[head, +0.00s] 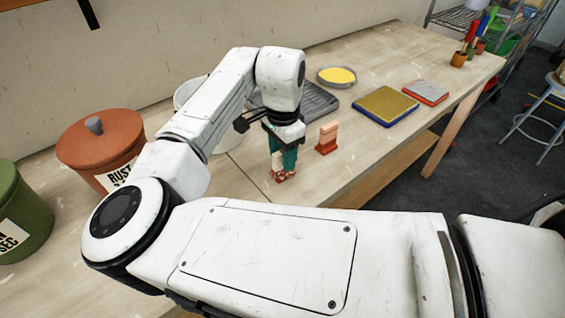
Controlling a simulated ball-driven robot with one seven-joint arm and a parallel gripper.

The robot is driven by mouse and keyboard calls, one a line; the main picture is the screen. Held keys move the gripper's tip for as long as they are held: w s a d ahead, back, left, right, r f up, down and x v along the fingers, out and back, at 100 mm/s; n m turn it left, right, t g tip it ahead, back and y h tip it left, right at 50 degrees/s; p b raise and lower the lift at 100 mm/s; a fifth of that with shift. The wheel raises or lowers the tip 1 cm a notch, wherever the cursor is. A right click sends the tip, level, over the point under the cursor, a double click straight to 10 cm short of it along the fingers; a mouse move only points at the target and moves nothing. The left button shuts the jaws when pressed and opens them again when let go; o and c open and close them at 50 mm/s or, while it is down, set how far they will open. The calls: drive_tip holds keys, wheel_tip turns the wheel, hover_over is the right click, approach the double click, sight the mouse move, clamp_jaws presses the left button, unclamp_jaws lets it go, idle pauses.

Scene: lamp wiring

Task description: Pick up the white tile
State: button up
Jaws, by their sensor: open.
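My gripper (284,166) points down over the table, left of the pink block on its red base. Its jaws are open, around or just beside a small group of teal, whitish and reddish parts. I cannot tell fingers from held-up objects there. A narrow whitish strip shows at the left of this group, but I cannot tell whether it is the white tile. No other white tile stands out clearly. The arm hides part of the table behind it.
A pink block (328,133) on a red base stands close right of my gripper. Behind are a dark grey slab (318,101) and a yellow-filled round dish (337,76). A yellow pad with blue edge (387,104) lies right. A rust-red lidded pot (98,141) stands left.

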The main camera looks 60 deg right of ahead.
drive_tip(key=shift+f, duration=1.3)
drive_tip(key=shift+c, duration=0.4)
clamp_jaws()
